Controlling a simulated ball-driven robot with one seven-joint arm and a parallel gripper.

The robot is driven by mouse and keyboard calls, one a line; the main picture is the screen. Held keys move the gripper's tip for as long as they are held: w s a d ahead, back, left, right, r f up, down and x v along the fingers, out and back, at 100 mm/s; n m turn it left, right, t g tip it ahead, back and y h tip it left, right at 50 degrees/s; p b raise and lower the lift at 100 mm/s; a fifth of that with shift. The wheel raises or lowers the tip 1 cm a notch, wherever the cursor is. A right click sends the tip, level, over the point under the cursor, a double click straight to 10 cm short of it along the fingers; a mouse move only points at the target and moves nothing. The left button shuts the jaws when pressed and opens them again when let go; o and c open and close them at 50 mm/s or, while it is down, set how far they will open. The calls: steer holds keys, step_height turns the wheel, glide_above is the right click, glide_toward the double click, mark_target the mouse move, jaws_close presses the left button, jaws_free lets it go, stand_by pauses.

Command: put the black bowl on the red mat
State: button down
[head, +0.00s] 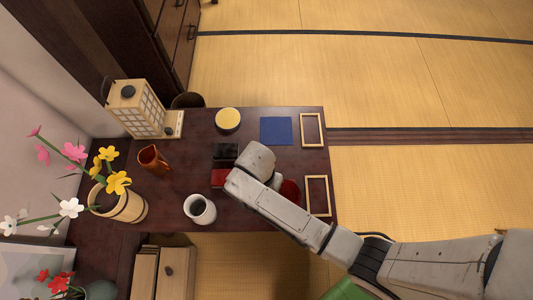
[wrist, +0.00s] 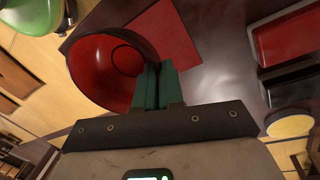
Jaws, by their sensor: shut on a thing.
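The black bowl (wrist: 92,72) shows its glossy red inside and a thin dark rim in the wrist view. It is tilted toward the camera. The green fingers of my gripper (wrist: 157,72) are shut on its near right wall. In the head view, a round red patch of the bowl (head: 291,189) shows beside my wrist, which hides most of the gripper. The flat red mat (wrist: 167,34) lies on the dark table just beyond the bowl in the wrist view, partly covered by it. In the head view my arm seems to hide the mat. I cannot tell the bowl's height.
A red box (head: 220,178) and a black box (head: 225,151) stand left of my wrist. A white cup (head: 199,209), orange pitcher (head: 153,159), yellow-topped round container (head: 228,119), blue mat (head: 276,131) and two wooden frames (head: 302,130) (head: 308,197) share the table.

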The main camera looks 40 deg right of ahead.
steer(key=w+f, duration=0.1)
steer(key=w+d+f, duration=0.1)
steer(key=f, duration=0.1)
steer(key=shift+w+f+b, duration=0.15)
steer(key=shift+w+b, duration=0.1)
steer(key=shift+b, duration=0.15)
steer(key=f+b, duration=0.1)
steer(key=f, duration=0.2)
steer(key=shift+w+f, duration=0.15)
steer(key=shift+w, duration=0.05)
steer(key=c, duration=1.3)
jaws_free()
steer(key=shift+f, duration=0.1)
steer(key=shift+o, duration=0.2)
step_height(320, 180, up, 12)
steer(key=w+p, duration=0.1)
steer(key=p, duration=0.1)
steer(key=shift+w+a+p, duration=0.3)
steer(key=shift+a+p, duration=0.05)
steer(key=shift+a, duration=0.1)
